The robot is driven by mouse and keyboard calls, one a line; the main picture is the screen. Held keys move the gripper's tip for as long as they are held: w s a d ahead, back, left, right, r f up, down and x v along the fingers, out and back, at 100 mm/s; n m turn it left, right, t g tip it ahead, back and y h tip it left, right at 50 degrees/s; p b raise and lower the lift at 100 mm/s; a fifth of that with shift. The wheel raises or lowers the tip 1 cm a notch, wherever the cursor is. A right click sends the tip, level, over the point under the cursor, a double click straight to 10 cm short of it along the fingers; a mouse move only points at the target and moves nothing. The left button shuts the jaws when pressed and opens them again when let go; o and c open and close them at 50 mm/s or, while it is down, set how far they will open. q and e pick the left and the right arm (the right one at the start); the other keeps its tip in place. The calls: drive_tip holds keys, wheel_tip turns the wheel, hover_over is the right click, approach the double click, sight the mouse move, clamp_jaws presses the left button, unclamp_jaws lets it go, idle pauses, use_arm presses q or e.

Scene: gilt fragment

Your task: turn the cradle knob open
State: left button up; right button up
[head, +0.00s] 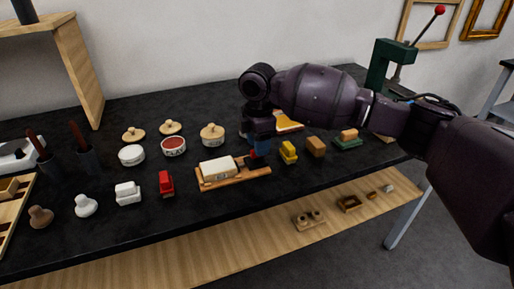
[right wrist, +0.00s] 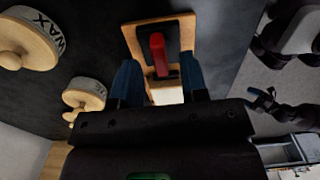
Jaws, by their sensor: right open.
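The cradle is a wooden board (head: 243,178) on the dark tabletop with a cream block (head: 216,169) on it. In the right wrist view, a red knob (right wrist: 158,50) stands on a dark plate at one end of the board (right wrist: 132,37). In the head view my right gripper (head: 258,150) is over the cradle's right end and largely hides the knob. Its blue fingers (right wrist: 160,85) are open, apart on either side of the cradle's line. A dark shape (right wrist: 268,103) at the right of the wrist view looks like my left gripper; its jaws are unclear.
Lidded jars and an open red-filled jar (head: 174,146) stand behind left. A green press (head: 388,65) is behind.

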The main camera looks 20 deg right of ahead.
drive_tip(key=shift+f, duration=0.7)
use_arm(q)
drive_tip(key=shift+s+a+f, duration=0.1)
drive_tip(key=shift+s+f, duration=0.05)
drive_tip(key=shift+f, duration=0.1)
use_arm(e)
clamp_jaws()
use_arm(q)
drive_tip(key=shift+s, duration=0.1)
